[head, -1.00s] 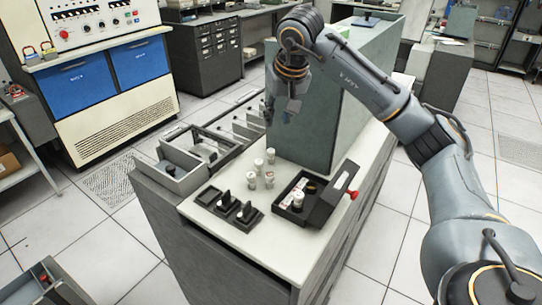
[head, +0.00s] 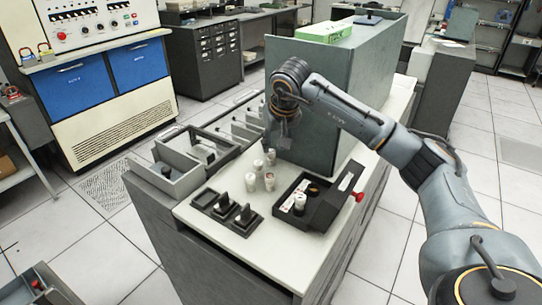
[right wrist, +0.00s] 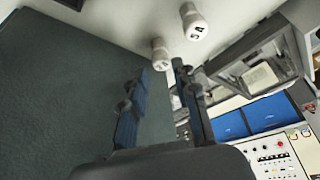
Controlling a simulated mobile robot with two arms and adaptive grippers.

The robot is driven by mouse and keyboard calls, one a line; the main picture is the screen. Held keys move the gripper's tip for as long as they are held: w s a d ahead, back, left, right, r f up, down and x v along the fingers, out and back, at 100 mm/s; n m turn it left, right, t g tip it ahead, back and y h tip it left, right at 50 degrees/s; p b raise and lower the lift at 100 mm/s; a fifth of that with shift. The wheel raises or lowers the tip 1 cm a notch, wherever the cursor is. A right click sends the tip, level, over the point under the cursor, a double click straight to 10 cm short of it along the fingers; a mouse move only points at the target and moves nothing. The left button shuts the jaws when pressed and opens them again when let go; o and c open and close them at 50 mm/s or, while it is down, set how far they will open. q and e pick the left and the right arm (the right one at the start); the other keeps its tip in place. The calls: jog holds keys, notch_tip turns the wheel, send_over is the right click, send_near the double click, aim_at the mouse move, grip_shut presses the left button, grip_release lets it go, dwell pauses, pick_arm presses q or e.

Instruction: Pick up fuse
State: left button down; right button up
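Several white cylindrical fuses stand in a cluster on the pale countertop; a front one (head: 269,182) and a back one (head: 271,156) show in the head view. Another fuse (head: 299,203) sits in the black fuse box (head: 318,210). My right gripper (head: 270,143) hangs just behind and above the cluster, beside the grey-green cabinet. In the right wrist view its two fingers (right wrist: 158,100) are apart with nothing between them. A fuse marked "5 A" (right wrist: 193,22) and another fuse (right wrist: 160,52) show beyond the fingertips, apart from them. My left gripper is not in view.
The tall grey-green cabinet (head: 315,100) stands close to my right gripper, with a green box (head: 324,32) on top. A black switch panel (head: 227,208) lies front left of the fuses. Open grey bins (head: 176,181) stand at the left. The counter's front strip is clear.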

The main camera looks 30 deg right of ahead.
aim_at(272, 152)
jog(key=x, duration=0.2)
jog(key=p+x, duration=0.1)
jog(key=x, duration=0.1)
jog(key=shift+s+a+f+p, duration=0.15)
jog(key=shift+f+p, duration=0.1)
jog(key=shift+p, duration=0.05)
jog(key=shift+f, duration=0.3)
jog(key=shift+r, duration=0.1)
grip_shut()
